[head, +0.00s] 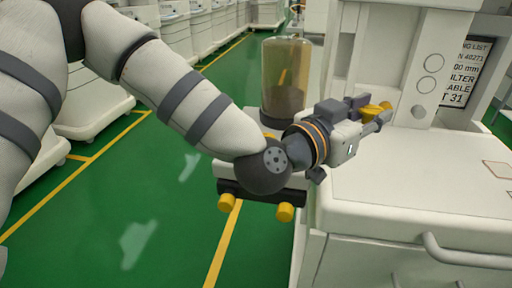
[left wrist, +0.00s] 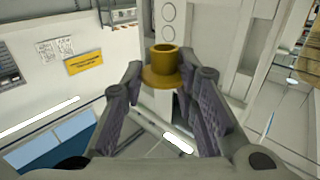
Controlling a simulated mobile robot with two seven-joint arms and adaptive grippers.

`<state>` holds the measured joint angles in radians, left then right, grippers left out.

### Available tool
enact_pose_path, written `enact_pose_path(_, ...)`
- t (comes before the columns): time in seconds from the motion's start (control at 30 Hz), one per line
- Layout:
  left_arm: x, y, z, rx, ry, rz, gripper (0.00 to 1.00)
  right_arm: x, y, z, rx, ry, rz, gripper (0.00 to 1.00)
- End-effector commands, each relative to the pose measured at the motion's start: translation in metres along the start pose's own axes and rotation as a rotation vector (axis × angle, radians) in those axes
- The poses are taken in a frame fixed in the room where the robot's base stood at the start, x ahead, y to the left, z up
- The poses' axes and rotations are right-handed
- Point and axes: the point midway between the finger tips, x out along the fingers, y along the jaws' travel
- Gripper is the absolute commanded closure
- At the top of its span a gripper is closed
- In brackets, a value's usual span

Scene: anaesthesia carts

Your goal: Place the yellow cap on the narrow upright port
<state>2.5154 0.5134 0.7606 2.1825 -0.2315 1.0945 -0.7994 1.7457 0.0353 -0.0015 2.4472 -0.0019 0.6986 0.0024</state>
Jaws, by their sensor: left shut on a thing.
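The yellow cap (head: 373,108) is in my left gripper (head: 378,116), partly hidden by the fingers in the head view. In the left wrist view the cap (left wrist: 165,60) has a round, open-topped collar over a wider flange, and the gripper (left wrist: 162,82) pinches it between its two fingertips. The gripper holds it in the air by the cart's column, above the left part of the cart top (head: 410,190). I cannot make out the narrow upright port in either view. My right gripper is not in view.
An amber canister (head: 286,75) stands behind my left wrist, with yellow knobs (head: 285,211) below it. The cart column (head: 385,60) rises close behind the gripper. A printed sign (head: 465,72) is at right. The near cart top is largely clear.

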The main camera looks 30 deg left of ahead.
Motion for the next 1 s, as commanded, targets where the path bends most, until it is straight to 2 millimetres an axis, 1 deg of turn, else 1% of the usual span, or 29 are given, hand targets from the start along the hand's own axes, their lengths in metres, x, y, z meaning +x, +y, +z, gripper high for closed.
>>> enact_pose_path(0.07,0.000,-0.003,0.001,0.000,0.001,-0.001,0.97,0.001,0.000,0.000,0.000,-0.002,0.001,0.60)
enact_pose_path(0.13,0.000,-0.016,0.008,-0.003,0.000,-0.006,0.97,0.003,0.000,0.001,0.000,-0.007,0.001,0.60)
enact_pose_path(0.17,-0.001,-0.025,0.012,-0.004,-0.001,-0.008,0.97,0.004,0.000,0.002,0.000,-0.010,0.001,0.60)
enact_pose_path(0.2,-0.002,-0.038,0.019,-0.005,-0.002,-0.010,0.97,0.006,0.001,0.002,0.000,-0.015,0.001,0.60)
enact_pose_path(0.37,-0.004,-0.090,0.044,-0.004,-0.002,-0.010,0.97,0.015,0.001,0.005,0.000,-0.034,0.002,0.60)
enact_pose_path(0.4,-0.005,-0.099,0.054,-0.005,-0.006,-0.008,0.97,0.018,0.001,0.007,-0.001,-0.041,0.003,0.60)
enact_pose_path(0.5,-0.006,-0.116,0.078,-0.004,-0.007,-0.005,0.97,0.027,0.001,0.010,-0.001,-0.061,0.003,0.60)
enact_pose_path(0.6,-0.006,-0.126,0.089,-0.001,-0.004,-0.003,0.97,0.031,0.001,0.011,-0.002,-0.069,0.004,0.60)
enact_pose_path(0.77,-0.007,-0.135,0.098,0.000,-0.001,-0.002,0.97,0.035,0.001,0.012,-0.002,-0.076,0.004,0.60)
enact_pose_path(0.83,-0.007,-0.142,0.108,-0.001,-0.003,-0.003,0.97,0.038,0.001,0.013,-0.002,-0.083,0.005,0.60)
enact_pose_path(0.93,-0.008,-0.139,0.131,-0.002,-0.006,0.000,0.97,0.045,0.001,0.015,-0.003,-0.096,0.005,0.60)
enact_pose_path(1.0,-0.008,-0.139,0.134,-0.001,-0.002,0.000,0.97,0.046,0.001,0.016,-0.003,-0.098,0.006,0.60)
